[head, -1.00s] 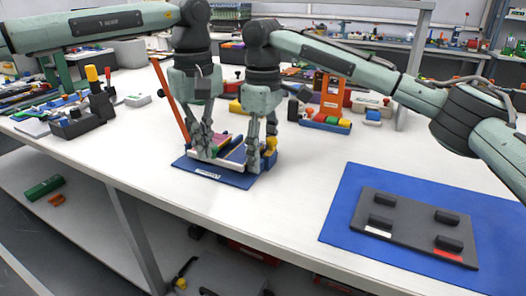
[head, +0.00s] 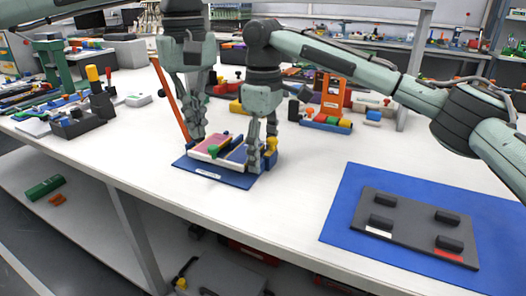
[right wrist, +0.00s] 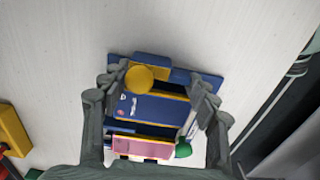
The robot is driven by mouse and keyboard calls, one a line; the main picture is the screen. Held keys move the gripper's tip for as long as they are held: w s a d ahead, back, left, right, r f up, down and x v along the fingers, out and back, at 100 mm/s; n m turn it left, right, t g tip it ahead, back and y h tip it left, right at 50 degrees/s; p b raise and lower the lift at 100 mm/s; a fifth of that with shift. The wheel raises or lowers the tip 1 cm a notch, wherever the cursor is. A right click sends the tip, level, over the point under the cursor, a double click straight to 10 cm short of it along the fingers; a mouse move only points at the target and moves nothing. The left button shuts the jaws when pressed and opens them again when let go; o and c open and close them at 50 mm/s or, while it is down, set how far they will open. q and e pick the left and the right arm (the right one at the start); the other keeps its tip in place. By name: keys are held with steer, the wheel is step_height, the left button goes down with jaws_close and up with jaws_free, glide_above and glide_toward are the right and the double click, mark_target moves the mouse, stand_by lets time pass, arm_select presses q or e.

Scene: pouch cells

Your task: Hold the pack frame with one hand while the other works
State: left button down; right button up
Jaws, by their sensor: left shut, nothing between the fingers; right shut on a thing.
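The pack frame (head: 228,179) has a blue base and stands near the table's front edge. It also shows in the right wrist view (right wrist: 180,73). A pink cell (right wrist: 142,148) and a blue cell (right wrist: 155,106) lie side by side in it. A green knob (head: 213,150) is at its front side and a yellow knob (right wrist: 138,78) at one end. My right gripper (head: 262,160) is shut on the frame, its fingers on either side in the right wrist view (right wrist: 163,92). My left gripper (head: 197,139) is shut and empty at the frame's left end, partly hiding the far edge.
A blue mat (head: 340,218) with a dark grey plate (head: 408,222) lies on the right. A leaning orange bar (head: 168,100) stands behind the left gripper. An orange rack (head: 328,92) and coloured blocks stand behind. White table between frame and mat is clear.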

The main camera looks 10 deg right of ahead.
steer(key=o, duration=1.4)
